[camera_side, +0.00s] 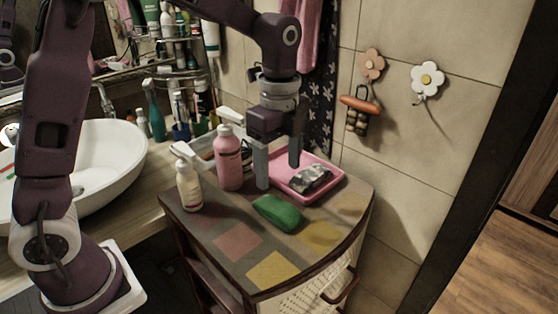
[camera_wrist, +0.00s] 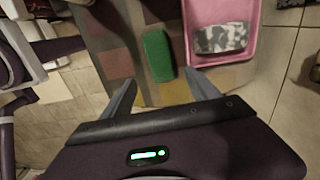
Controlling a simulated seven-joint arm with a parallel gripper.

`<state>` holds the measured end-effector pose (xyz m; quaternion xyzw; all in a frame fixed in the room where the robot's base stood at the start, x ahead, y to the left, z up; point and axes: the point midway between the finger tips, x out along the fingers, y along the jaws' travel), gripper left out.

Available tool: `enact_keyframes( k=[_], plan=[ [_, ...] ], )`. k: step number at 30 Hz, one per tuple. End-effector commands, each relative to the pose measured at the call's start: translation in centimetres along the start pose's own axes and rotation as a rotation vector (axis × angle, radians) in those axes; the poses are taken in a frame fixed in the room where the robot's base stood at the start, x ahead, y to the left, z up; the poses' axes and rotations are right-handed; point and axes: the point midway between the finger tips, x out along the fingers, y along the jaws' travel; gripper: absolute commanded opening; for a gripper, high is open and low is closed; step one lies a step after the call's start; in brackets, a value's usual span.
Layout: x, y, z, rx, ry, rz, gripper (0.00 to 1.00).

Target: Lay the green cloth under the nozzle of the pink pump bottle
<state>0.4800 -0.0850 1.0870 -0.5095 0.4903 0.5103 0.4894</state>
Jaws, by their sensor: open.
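The green cloth (camera_side: 278,212) lies as a folded, rounded bundle on the cabinet top, in front of the pink tray. In the wrist view the green cloth (camera_wrist: 158,55) lies just beyond the fingertips. The pink pump bottle (camera_side: 228,160) stands upright behind and left of the cloth, with its white pump head on top. The cloth is apart from the bottle's base. My gripper (camera_side: 279,172) is open and empty, pointing down above the cabinet, right of the bottle and behind the cloth in the side view. Its fingers (camera_wrist: 160,80) are spread in the wrist view.
A white pump bottle (camera_side: 189,187) stands at the cabinet's left edge. A pink tray (camera_side: 331,187) holds a grey patterned item (camera_side: 313,179) at the right. The patchwork cabinet top (camera_side: 237,243) is clear at the front. The basin (camera_side: 110,155) is at the left.

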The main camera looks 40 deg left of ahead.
Motion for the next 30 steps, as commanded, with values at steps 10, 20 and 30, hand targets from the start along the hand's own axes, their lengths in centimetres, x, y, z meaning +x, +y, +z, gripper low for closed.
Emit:
enact_keyframes(
  k=[10,20,30],
  plan=[
    [-2.2,0.4,0.1,-0.026,0.002,-0.009,0.7],
    [-9.3,15.0,3.7,-0.969,0.19,-0.282,0.7],
    [-7.0,22.2,4.7,-1.501,0.394,-0.378,0.7]
  ],
)
